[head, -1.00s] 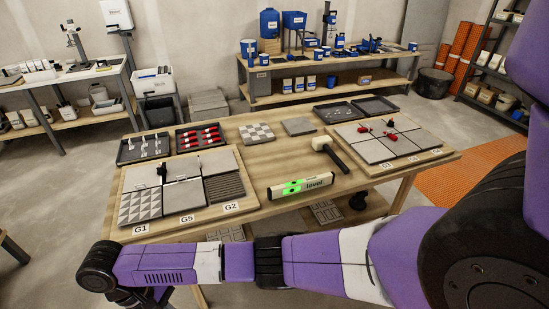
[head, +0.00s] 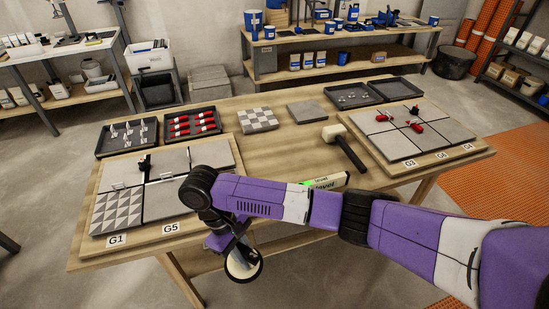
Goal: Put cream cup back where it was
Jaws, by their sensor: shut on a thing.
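My gripper (head: 231,243) hangs at the front edge of the table, below my purple arm. It is shut on the cream cup (head: 240,267), a round cream thing with a black rim, held tilted in front of the table edge. The finger contact is small and partly hidden by my wrist. The table (head: 283,143) carries a left board with tiles and labels G1 (head: 116,240) and G5 (head: 170,228), and a right board with label G3 (head: 409,163). I cannot tell from the picture which spot the cup came from.
Trays of grey clips (head: 126,139) and red wedges (head: 192,124) stand at the back left. A mallet (head: 345,147) lies mid-table. My arm partly covers the green level (head: 325,183). Bare wood shows around the loose checkered tile (head: 258,119).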

